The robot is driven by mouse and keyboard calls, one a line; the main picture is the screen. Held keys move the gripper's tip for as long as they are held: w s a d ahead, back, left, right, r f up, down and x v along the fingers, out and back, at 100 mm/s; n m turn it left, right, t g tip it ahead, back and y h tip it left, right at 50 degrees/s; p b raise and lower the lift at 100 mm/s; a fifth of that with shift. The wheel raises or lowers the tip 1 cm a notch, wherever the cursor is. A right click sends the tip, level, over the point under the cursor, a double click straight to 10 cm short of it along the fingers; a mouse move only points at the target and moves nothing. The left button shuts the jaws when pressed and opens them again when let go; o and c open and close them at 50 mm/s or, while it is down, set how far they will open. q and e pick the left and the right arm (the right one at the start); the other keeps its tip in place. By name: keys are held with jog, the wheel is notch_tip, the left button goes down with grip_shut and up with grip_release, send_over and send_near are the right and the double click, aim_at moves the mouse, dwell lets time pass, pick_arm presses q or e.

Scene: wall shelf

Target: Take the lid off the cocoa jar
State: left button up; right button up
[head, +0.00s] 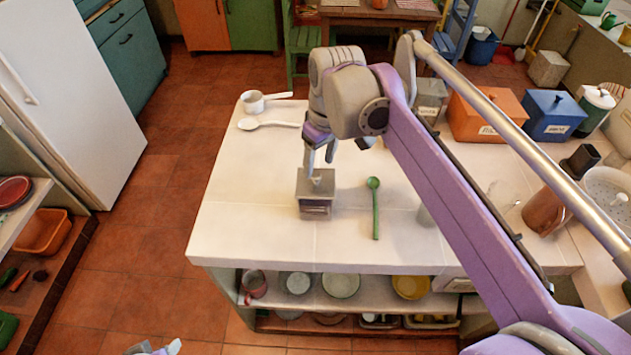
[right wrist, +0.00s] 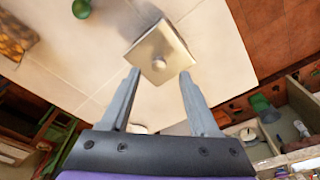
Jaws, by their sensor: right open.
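A small square jar (head: 314,208) stands upright on the white counter. Its label is too small to read. A pale square lid (head: 315,183) with a knob sits on top of it. In the right wrist view the lid (right wrist: 170,42) lies just beyond the fingertips, with its round knob (right wrist: 159,65) nearly centred between them. My right gripper (head: 318,166) is open and empty, close above the lid; contact cannot be told. It also shows in the right wrist view (right wrist: 160,74). A tip of my left gripper (head: 160,348) shows at the bottom edge; its jaws are unclear.
A green spoon (head: 375,205) lies right of the jar. A white spoon (head: 265,124) and a small pot (head: 253,102) are at the back left. Orange (head: 484,116) and blue (head: 552,116) boxes stand at the back right. The counter left of the jar is clear.

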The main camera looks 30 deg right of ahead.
aim_at(316, 175)
jog(key=f, duration=0.2)
jog(key=w+f, duration=0.1)
jog(key=f, duration=0.1)
jog(key=shift+a, duration=0.1)
grip_shut()
